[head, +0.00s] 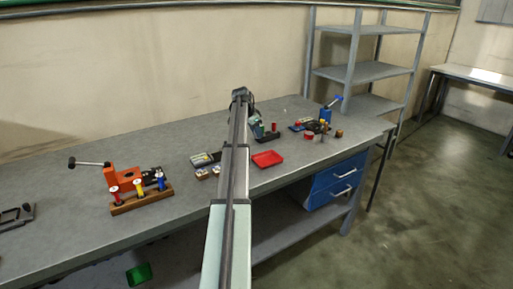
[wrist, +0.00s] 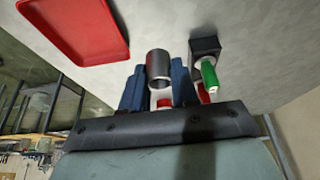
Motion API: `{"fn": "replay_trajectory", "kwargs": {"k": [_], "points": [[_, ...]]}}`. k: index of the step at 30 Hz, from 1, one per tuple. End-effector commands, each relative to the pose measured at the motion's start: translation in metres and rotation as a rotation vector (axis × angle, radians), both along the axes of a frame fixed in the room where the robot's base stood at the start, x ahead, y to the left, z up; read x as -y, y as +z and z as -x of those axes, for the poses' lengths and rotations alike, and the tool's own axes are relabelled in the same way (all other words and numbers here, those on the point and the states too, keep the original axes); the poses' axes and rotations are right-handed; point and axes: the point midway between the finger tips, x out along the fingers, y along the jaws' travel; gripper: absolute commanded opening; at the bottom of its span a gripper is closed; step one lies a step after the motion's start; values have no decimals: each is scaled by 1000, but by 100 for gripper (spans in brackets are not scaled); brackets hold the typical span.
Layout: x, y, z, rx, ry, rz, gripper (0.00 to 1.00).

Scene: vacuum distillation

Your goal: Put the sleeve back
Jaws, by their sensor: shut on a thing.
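The sleeve (wrist: 159,66), a short grey metal tube with an open end, is between the two blue fingers of my gripper (wrist: 158,88) in the wrist view. The fingers are shut on it. To its right is a black block (wrist: 205,46) with a green-handled piece (wrist: 209,72) in front of it. Red parts show partly behind the fingers. In the head view my gripper (head: 257,129) is small, over the bench by a dark holder (head: 268,138), and my arm hides part of it. I cannot tell whether the sleeve touches anything below.
A red tray (head: 267,159) lies near the bench front edge; it also shows in the wrist view (wrist: 77,25). Small parts and a blue-handled device (head: 326,115) stand to the right. An orange tool (head: 127,178) and a wooden rack (head: 141,199) with coloured spools are at left.

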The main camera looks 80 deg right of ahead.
Motion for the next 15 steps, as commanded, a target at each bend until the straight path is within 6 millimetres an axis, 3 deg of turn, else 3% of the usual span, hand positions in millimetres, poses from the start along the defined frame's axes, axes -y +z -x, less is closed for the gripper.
{"fn": "replay_trajectory", "kwargs": {"k": [4,15], "points": [[-1,-26,0,-1,-1,-2,0],[-1,-60,0,0,-1,0,0]]}}
